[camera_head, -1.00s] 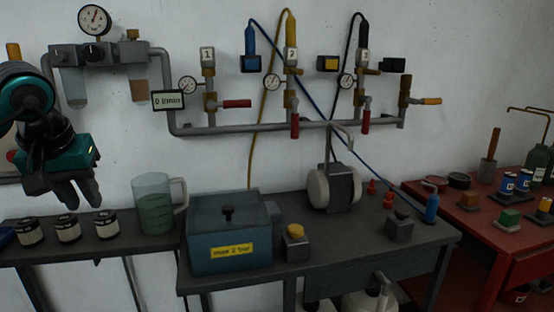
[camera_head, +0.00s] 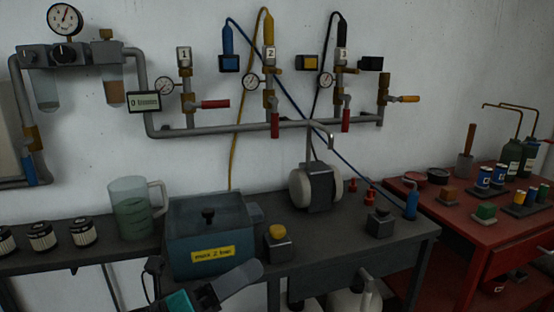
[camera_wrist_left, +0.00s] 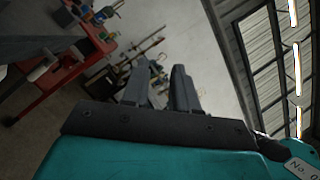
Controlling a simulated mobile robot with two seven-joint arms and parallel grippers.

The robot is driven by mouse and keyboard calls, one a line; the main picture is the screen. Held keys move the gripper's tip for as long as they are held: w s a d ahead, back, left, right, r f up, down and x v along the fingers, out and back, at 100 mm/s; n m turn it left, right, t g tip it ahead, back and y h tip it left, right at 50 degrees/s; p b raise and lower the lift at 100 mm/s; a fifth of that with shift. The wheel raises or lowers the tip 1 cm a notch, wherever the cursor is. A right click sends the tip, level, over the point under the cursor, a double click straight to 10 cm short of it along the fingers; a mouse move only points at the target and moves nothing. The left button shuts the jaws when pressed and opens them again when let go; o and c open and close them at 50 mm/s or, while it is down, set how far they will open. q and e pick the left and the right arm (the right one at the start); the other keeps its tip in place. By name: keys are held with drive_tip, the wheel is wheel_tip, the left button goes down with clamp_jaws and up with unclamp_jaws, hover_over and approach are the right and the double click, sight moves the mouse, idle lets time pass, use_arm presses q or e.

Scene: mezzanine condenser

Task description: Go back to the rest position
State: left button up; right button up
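My left gripper (camera_head: 238,281) is low in the head view, in front of the dark bench near the blue-grey box. In the left wrist view its two grey fingers (camera_wrist_left: 161,72) stand apart with nothing between them, so it is open and empty. My right gripper is in neither view.
The dark bench (camera_head: 330,232) holds a blue-grey lidded box (camera_head: 212,228), a yellow-topped block (camera_head: 278,243) and a small pump (camera_head: 314,187). A measuring jug (camera_head: 133,208) and several filters (camera_head: 82,232) stand at left. A red table (camera_head: 455,220) is at right; pipes and valves line the wall.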

use_arm(q)
drive_tip(key=s+a+f+n+t+y, duration=0.1)
drive_tip(key=a+f+n+t+y, duration=0.25)
drive_tip(key=f+n+y, duration=0.7)
drive_tip(key=s+a+f+n+t+y, duration=0.1)
drive_tip(key=a+f+n+t+y, duration=0.35)
drive_tip(key=n, duration=1.05)
drive_tip(key=s+a+f+n+g+y, duration=0.1)
drive_tip(key=s+a+f+n+g, duration=0.1)
drive_tip(key=s+f+n, duration=0.3)
drive_tip(key=s+a+f+n+g+y, duration=0.1)
drive_tip(key=s+f+n+g, duration=0.4)
drive_tip(key=f, duration=0.5)
drive_tip(key=shift+s+a, duration=0.6)
drive_tip(key=shift+a, duration=0.25)
drive_tip(key=shift+f, duration=0.1)
